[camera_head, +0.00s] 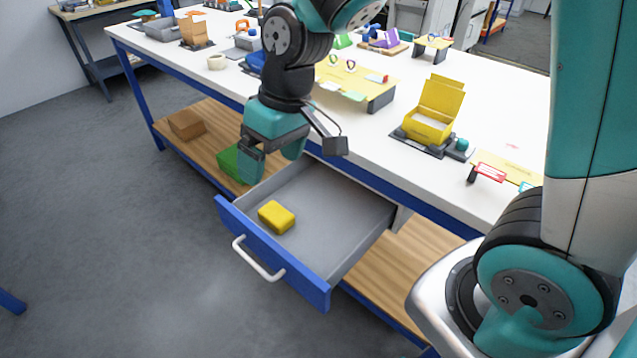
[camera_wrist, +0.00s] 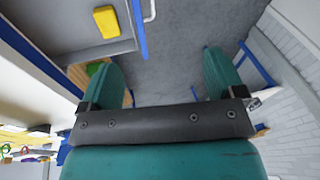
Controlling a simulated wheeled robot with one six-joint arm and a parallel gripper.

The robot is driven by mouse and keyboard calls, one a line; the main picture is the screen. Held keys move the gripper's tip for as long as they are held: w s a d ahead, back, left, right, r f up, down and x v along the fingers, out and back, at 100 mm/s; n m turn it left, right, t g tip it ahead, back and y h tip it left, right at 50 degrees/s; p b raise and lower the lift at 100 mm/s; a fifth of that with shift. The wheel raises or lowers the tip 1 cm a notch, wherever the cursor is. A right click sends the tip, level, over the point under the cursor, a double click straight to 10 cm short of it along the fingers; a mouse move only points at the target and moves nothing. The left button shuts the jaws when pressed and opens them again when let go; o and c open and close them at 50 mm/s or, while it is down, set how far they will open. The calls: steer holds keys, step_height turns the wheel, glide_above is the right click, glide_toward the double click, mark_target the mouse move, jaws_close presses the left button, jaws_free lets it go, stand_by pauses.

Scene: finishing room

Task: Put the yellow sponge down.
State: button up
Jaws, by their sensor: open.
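The yellow sponge (camera_head: 276,217) lies flat on the floor of the open drawer (camera_head: 345,205), near its front left part. It also shows in the wrist view (camera_wrist: 106,22), at the top left, outside the jaws. My gripper (camera_head: 270,168) is above the drawer's back left side, apart from the sponge. In the wrist view its two fingers (camera_wrist: 165,75) are spread wide with nothing between them.
The drawer has a blue front with a white handle (camera_head: 258,262). On the white bench (camera_head: 400,150) above stand a yellow open box (camera_head: 432,110) and several other items. A green box (camera_head: 232,162) and a brown box (camera_head: 186,124) are on the lower wooden shelf (camera_head: 215,125).

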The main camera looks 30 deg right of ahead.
steer(key=s+r+n, duration=0.1)
steer(key=s+r, duration=0.2)
steer(key=s, duration=0.4)
steer(key=s+r+y, duration=0.1)
steer(key=s+r, duration=0.2)
steer(key=s, duration=0.5)
steer(key=shift+s+a+r+n+g, duration=0.2)
steer(key=shift+r+n+g, duration=0.1)
steer(key=shift+n, duration=0.1)
steer(key=shift+w, duration=0.1)
